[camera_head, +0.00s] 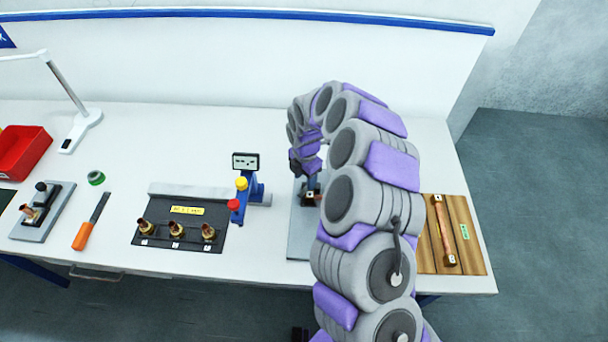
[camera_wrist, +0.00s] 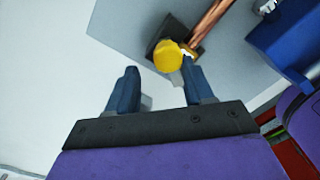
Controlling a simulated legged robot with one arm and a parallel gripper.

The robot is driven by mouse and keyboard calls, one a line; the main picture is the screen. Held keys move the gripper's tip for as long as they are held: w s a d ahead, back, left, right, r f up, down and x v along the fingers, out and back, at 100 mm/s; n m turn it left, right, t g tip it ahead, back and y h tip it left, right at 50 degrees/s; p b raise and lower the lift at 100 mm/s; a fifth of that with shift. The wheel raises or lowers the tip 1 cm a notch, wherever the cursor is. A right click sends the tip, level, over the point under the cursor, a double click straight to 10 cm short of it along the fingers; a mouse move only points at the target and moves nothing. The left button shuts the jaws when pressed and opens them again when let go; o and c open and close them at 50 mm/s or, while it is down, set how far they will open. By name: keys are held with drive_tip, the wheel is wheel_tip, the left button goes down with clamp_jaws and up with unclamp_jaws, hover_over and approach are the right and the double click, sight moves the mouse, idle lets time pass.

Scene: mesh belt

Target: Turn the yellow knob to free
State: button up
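A round yellow knob (camera_wrist: 167,56) shows in the wrist view, by a dark block (camera_wrist: 158,33) and the end of a copper tube (camera_wrist: 210,20). My gripper (camera_wrist: 160,80) is open, with its two blue fingers apart and nothing between them. The knob lies just beyond the fingertips, nearer the right finger; whether they touch I cannot tell. In the head view my arm hides this knob and most of the grey plate (camera_head: 301,238) under the gripper. Another yellow knob (camera_head: 241,183) sits on a blue stand with a display, above a red knob (camera_head: 234,205).
A black board (camera_head: 180,250) with several copper fittings lies left of the blue stand. A wooden board (camera_head: 465,230) with a copper tube is right of my arm. An orange-handled tool (camera_head: 82,236), a lamp (camera_head: 88,118) and a red bin (camera_head: 22,150) are farther left.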

drive_tip(key=d, duration=0.1)
drive_tip(key=w+d, duration=0.1)
drive_tip(key=d, duration=0.1)
drive_tip(key=shift+d+r, duration=0.15)
drive_tip(key=shift+d, duration=0.1)
drive_tip(key=c, duration=0.5)
drive_tip(key=shift+w, duration=0.1)
drive_tip(key=shift+c, duration=0.5)
drive_tip(key=shift+s+a, duration=0.45)
drive_tip(key=shift+a, duration=0.3)
clamp_jaws()
